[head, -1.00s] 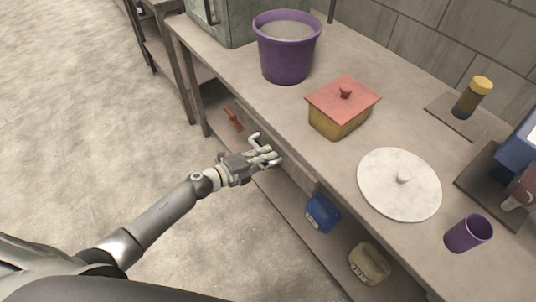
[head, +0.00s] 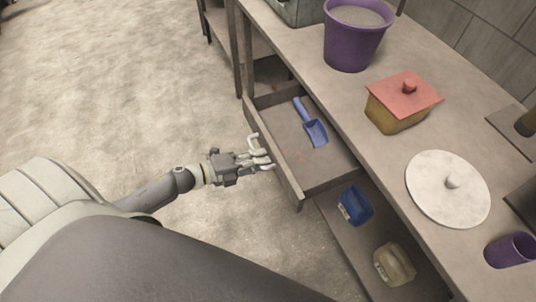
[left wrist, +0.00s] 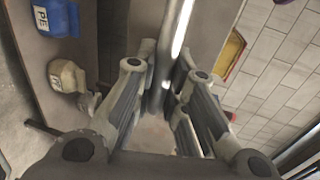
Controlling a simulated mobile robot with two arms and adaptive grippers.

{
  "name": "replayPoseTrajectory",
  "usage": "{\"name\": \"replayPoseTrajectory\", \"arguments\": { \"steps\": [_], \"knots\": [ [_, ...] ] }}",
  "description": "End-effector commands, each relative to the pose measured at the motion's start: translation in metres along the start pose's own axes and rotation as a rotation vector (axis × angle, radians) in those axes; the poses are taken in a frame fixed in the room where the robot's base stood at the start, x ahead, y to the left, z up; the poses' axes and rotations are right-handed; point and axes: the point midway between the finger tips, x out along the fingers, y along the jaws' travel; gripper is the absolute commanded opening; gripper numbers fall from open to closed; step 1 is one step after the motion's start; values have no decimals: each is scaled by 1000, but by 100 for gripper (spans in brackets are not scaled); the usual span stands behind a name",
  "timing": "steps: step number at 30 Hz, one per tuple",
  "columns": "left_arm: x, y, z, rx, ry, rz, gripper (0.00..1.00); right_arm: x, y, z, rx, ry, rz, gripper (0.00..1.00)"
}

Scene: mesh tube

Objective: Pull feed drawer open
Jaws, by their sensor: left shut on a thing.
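The feed drawer (head: 318,178) is pulled well out from under the bench top, with a blue scoop (head: 313,128) lying inside it. My left gripper (head: 264,158) is at the drawer's front panel. In the left wrist view its fingers (left wrist: 160,98) are shut around a shiny metal bar, the drawer handle (left wrist: 177,35). My right gripper is not in view.
On the bench (head: 365,130) stand a purple bucket (head: 352,45), a yellow box with a red lid (head: 398,112), a round white lid (head: 440,200) and a purple cup (head: 510,250). A blue container (head: 355,205) and a beige container (head: 394,265) sit on the lower shelf. Floor left of the drawer is clear.

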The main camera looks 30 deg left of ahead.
Motion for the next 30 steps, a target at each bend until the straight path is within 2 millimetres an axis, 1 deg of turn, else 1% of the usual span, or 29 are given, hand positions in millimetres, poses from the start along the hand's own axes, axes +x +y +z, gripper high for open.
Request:
{"name": "replayPoseTrajectory", "arguments": {
  "steps": [5, 14, 15, 20, 30],
  "knots": [
    [-6, 2, 0, 0, 0, 2, 0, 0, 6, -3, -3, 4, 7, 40],
    [-7, 2, 0, 1, 0, 2, 0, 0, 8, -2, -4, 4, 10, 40],
    [-7, 2, 0, 1, 0, 2, 14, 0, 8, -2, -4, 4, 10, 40],
    [-6, 2, 0, 1, 0, 1, 35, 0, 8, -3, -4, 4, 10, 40],
    [-6, 2, 0, 0, 0, 0, 35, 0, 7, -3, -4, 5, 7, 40]
  ]
}}
